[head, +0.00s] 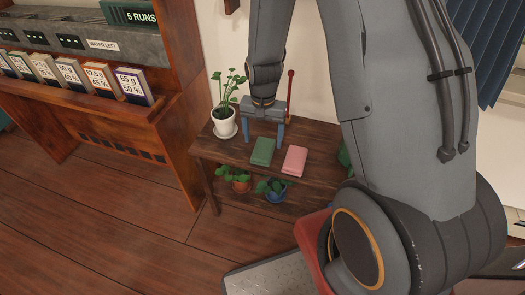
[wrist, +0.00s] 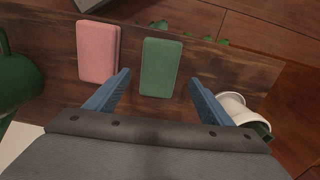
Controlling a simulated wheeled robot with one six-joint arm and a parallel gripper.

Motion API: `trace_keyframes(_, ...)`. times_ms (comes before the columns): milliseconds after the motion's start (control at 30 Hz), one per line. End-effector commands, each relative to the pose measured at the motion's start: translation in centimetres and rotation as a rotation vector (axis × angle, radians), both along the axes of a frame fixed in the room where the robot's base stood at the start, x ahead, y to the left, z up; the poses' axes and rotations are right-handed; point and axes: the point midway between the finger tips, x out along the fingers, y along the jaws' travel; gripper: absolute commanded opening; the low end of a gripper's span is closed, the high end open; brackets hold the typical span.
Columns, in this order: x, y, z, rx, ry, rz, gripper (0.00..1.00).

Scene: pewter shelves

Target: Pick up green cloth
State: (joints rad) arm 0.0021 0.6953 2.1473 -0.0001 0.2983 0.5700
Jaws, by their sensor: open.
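The green cloth (head: 262,152) is a flat folded block lying on the wooden side table (head: 222,155), to the left of a pink cloth (head: 294,160). In the wrist view the green cloth (wrist: 161,67) lies just beyond and between my fingertips, with the pink cloth (wrist: 98,52) to its left. My gripper (head: 262,143) is open with blue fingers pointing down, behind the green cloth in the head view. In the wrist view my gripper (wrist: 158,80) is empty, its fingers spread wider than the green cloth. I cannot tell its exact height above the table.
A potted plant in a white pot (head: 224,121) stands left of my gripper; the pot (wrist: 232,104) is close to the right finger in the wrist view. A green rounded object (wrist: 18,85) is at the left. Two small plants (head: 272,190) sit on the lower shelf.

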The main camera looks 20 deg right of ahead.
Motion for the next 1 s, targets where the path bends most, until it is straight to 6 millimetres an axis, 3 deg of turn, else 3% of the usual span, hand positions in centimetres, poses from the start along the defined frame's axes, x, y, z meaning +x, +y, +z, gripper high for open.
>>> trace_keyframes(300, -0.3, 0.0, -3.9, 0.000, 0.004, 0.001, 0.75)
trace_keyframes(600, -0.2, 0.0, -4.2, 0.000, 0.000, 0.000, 0.75)
trace_keyframes(867, -0.2, 0.0, -4.2, 0.000, 0.000, 0.000, 0.31)
trace_keyframes(1000, -0.2, 0.0, -4.2, 0.000, 0.000, 0.000, 0.31)
